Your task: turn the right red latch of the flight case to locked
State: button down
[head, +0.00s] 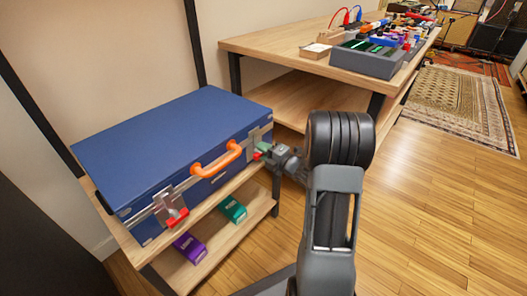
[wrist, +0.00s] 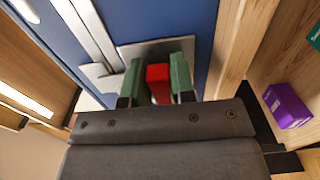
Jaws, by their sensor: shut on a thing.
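The blue flight case (head: 165,135) lies closed on a wooden shelf unit, with an orange handle (head: 217,160) on its front. Its right red latch (head: 257,156) is at the right end of the front, mostly hidden by my gripper (head: 264,149). In the wrist view the red latch (wrist: 158,82) sits between the two green fingers of my gripper (wrist: 157,80), which is shut on it. A metal plate (wrist: 160,48) shows behind the fingers. The left red latch (head: 176,217) hangs on its metal plate, apart from my gripper.
A purple box (head: 189,247) and a green box (head: 233,209) lie on the shelf below the case. A wooden workbench (head: 280,45) with a grey device and cables stands behind. The wooden floor at right is clear up to a patterned rug (head: 458,100).

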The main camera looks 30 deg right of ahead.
jog(key=c, duration=1)
grip_release()
jog(key=shift+o, duration=0.2)
jog(key=shift+s, duration=0.1)
jog(key=p+v, duration=0.3)
jog(key=v, duration=1)
jog(key=shift+s+p, duration=0.3)
jog(key=shift+d+r, duration=0.1)
jog(key=shift+r, duration=0.05)
